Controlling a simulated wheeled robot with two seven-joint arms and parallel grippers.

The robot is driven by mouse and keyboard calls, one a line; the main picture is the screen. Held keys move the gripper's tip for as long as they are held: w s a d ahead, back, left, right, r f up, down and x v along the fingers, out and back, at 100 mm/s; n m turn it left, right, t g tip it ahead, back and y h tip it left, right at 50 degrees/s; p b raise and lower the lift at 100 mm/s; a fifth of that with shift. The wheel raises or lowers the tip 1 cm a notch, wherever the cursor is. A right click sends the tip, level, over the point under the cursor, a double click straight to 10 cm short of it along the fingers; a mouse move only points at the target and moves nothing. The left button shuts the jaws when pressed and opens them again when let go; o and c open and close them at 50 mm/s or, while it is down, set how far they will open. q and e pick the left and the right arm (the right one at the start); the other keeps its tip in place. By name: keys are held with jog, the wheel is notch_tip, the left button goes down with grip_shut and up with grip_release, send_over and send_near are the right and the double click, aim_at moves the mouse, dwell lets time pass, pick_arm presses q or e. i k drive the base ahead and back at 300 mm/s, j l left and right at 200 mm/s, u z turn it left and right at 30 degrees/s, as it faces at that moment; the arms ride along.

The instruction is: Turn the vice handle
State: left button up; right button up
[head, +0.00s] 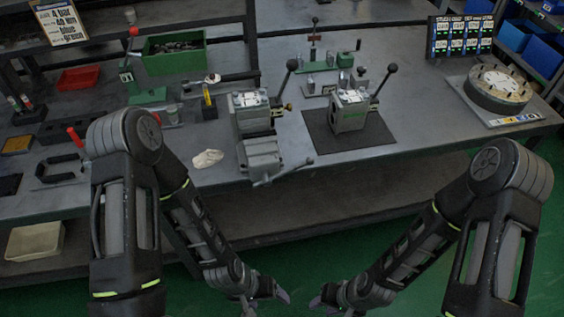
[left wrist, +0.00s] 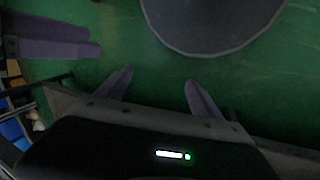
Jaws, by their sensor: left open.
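The grey vice (head: 260,155) sits at the front edge of the workbench, below a valve block. Its bar-shaped vice handle (head: 284,174) hangs at the front, slanting up to the right. My left gripper (head: 275,297) is low at the bottom of the head view, in front of the bench and well apart from the handle. Its two fingers are spread and empty in the left wrist view (left wrist: 158,88). My right gripper (head: 318,301) is just right of it, also away from the vice. Its fingers partly show in the left wrist view (left wrist: 55,38), but their gap is unclear.
Valve blocks with black-knobbed levers stand behind the vice (head: 249,118) and on a dark mat (head: 349,113). A white rag (head: 207,159) lies left of the vice. A round fixture (head: 498,88) stands far right. The bench's lower shelf (head: 350,200) runs below the top.

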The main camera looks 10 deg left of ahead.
aim_at(267, 180)
jog(key=i+j+z, duration=0.1)
jog(key=j, duration=0.35)
jog(key=i+j, duration=0.1)
jog(key=j, duration=0.35)
jog(key=z, duration=1.7)
